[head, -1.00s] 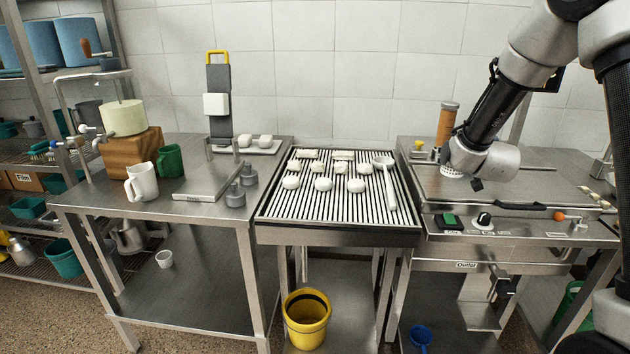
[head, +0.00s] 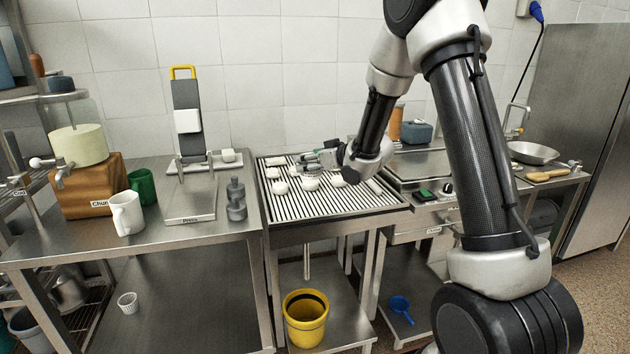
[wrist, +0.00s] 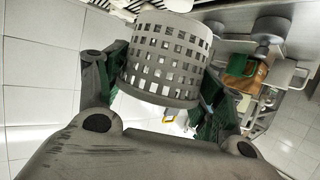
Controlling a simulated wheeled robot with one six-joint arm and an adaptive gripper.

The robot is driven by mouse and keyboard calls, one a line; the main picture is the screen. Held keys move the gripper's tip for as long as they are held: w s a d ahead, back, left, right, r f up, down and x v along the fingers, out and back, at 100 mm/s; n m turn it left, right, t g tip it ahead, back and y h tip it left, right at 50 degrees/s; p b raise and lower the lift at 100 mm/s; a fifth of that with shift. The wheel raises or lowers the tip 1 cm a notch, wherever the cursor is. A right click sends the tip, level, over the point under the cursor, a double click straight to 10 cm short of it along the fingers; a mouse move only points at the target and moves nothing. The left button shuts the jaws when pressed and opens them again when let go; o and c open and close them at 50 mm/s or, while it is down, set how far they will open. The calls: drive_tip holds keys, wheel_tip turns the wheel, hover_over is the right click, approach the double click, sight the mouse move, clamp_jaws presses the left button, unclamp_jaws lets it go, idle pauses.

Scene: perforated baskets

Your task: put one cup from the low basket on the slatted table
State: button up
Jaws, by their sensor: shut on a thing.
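A white perforated cup (wrist: 168,55) is held between the green-padded fingers of my gripper (wrist: 160,92) in the wrist view. My gripper (head: 325,157) is shut on it. In the head view my gripper is low over the back part of the slatted table (head: 330,206); the cup is hard to make out there, and I cannot tell whether it touches the slats. Several white lumps (head: 310,183) lie on the slats. My wrist and forearm hide the table's back right part. I cannot make out a low basket holding cups.
A steel table with a press stand (head: 188,130), a white mug (head: 127,213) and a green mug (head: 143,186) is on the left. A steel bench (head: 420,165) adjoins on the right. A yellow bucket (head: 306,320) and a small white pot (head: 128,303) are below. The slats' front strip is clear.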

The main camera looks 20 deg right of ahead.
sight(314, 177)
drive_tip(key=shift+n+g+y, duration=0.3)
drive_tip(key=shift+n+y, duration=0.1)
drive_tip(key=f, duration=0.3)
drive_tip(key=a+f, duration=0.1)
drive_tip(key=f, duration=0.1)
drive_tip(key=shift+s+a+f, duration=0.1)
drive_tip(key=shift+s+f, duration=0.15)
drive_tip(key=shift+s, duration=0.1)
drive_tip(key=shift+f, duration=2.45)
drive_tip(key=shift+f, duration=0.1)
drive_tip(key=o, duration=0.8)
